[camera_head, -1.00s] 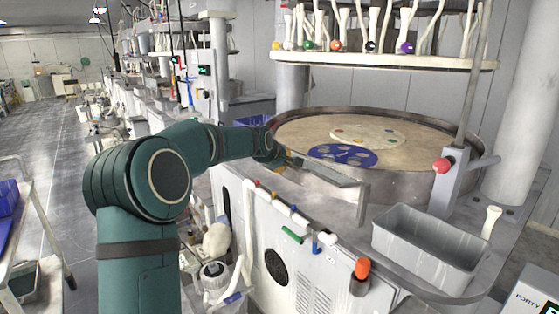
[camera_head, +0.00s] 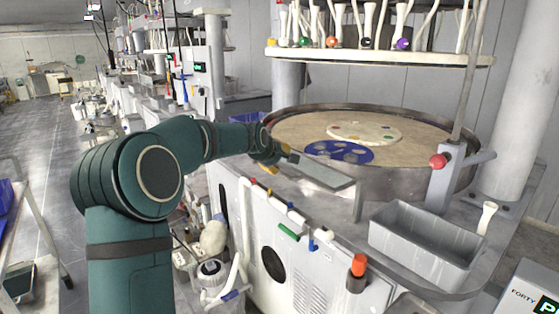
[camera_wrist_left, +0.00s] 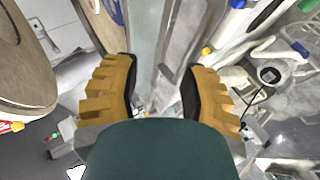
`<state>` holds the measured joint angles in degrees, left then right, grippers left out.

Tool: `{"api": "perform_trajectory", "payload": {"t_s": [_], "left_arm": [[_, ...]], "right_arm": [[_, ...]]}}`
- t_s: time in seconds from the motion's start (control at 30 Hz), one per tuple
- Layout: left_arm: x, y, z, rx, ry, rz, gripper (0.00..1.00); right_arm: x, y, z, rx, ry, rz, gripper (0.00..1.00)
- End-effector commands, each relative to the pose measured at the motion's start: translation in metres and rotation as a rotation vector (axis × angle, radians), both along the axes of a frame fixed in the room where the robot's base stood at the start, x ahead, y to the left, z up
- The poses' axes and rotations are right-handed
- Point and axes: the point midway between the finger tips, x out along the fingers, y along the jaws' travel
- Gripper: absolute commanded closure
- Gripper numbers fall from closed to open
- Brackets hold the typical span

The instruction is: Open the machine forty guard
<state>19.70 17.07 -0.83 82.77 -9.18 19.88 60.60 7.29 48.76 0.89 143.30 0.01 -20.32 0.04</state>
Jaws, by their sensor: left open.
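The machine's guard appears to be the flat grey metal plate (camera_head: 322,174) with an upright end, at the front rim of the round polishing table (camera_head: 300,125). It looks closed across the near side. My left gripper (camera_head: 268,160) is at the plate's left end, partly hidden by its own wrist. In the left wrist view the two yellow-brown fingers of my left gripper (camera_wrist_left: 160,95) are apart, with a grey metal strip (camera_wrist_left: 148,30) beyond and between them. I cannot tell whether the fingers touch it. My right gripper is not in view.
A grey bin (camera_head: 425,240) and a post with a red knob (camera_head: 438,161) stand to the right. A display marked FORTY (camera_head: 528,300) is at lower right. A blue perforated disc (camera_head: 338,152) lies on the table. Hoses and a canister (camera_head: 210,270) crowd below the arm.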

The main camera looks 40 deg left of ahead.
Motion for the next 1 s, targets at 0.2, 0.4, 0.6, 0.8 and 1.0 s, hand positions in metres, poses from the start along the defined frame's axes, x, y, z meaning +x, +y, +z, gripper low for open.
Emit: {"api": "perform_trajectory", "payload": {"t_s": [0.2,0.4,0.6,0.8,1.0], "left_arm": [[-0.032,-0.007,0.026,0.001,-0.005,0.0,0.57],[-0.063,-0.014,0.048,0.0,-0.005,-0.001,0.57],[-0.082,-0.019,0.062,-0.001,-0.004,-0.003,0.57],[-0.087,-0.02,0.065,-0.001,-0.004,-0.003,0.57],[-0.087,-0.02,0.065,-0.001,-0.003,-0.002,0.54]], "right_arm": [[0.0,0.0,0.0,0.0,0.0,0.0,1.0],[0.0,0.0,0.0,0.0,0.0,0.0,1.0],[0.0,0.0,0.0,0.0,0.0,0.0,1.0],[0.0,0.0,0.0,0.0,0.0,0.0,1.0],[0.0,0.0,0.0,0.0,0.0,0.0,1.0]]}}
